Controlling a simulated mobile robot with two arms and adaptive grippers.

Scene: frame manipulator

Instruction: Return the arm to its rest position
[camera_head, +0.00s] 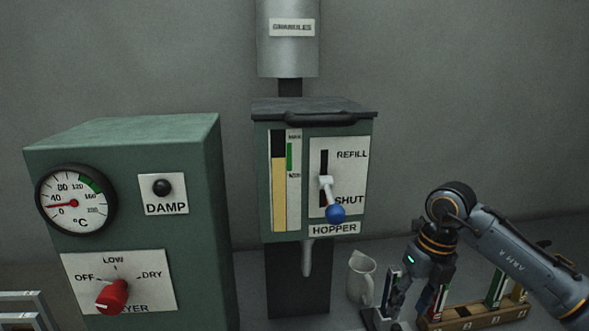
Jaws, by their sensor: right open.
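My right arm (515,250) comes in from the right and bends down at a dark joint with orange rings. My right gripper (390,312) points down at the bottom edge, to the right of a pale jug (361,278). It is open, and I see nothing held in it. Its fingertips are small and partly cut off by the frame. My left gripper is out of view.
A green hopper (262,215) has a blue-knobbed lever (335,213) low in its slot, near SHUT. A green dryer box (125,150) stands left with a red knob (112,297). A wooden rack (470,316) with upright pieces lies beneath my right arm.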

